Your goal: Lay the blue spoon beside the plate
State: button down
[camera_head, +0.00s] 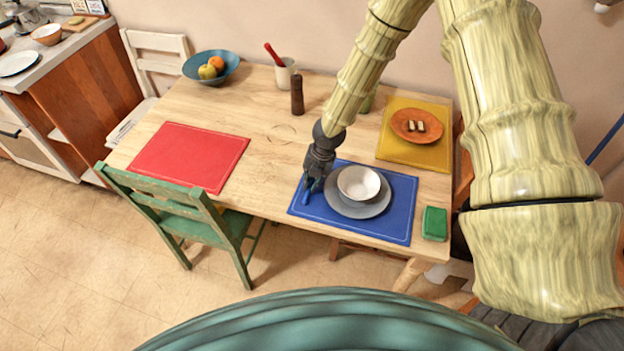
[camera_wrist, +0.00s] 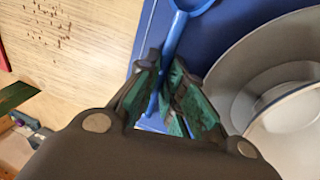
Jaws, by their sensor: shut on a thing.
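A blue spoon is in my gripper's jaws, its bowl end (camera_wrist: 192,4) toward the top of the wrist view and its handle between the fingers. A bit of it shows in the head view (camera_head: 306,197). My gripper (camera_wrist: 165,95) is shut on the spoon's handle. In the head view my gripper (camera_head: 312,184) is low over the left part of the blue placemat (camera_head: 398,224). The grey plate (camera_head: 347,209) lies on that mat, just right of my gripper, with a white bowl (camera_head: 359,183) on it. I cannot tell whether the spoon touches the mat.
A green sponge-like block (camera_head: 435,223) lies right of the blue mat. A yellow mat (camera_head: 427,157) with an orange plate (camera_head: 403,131) is behind. A pepper mill (camera_head: 297,96) and a cup (camera_head: 286,76) stand farther back. A red mat (camera_head: 190,156) lies left, with bare table between.

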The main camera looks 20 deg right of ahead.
jog(key=shift+f, duration=0.15)
jog(key=c, duration=1.8)
grip_release()
jog(key=b+v, duration=0.1)
jog(key=v, duration=1.1)
jog(key=shift+r, duration=0.2)
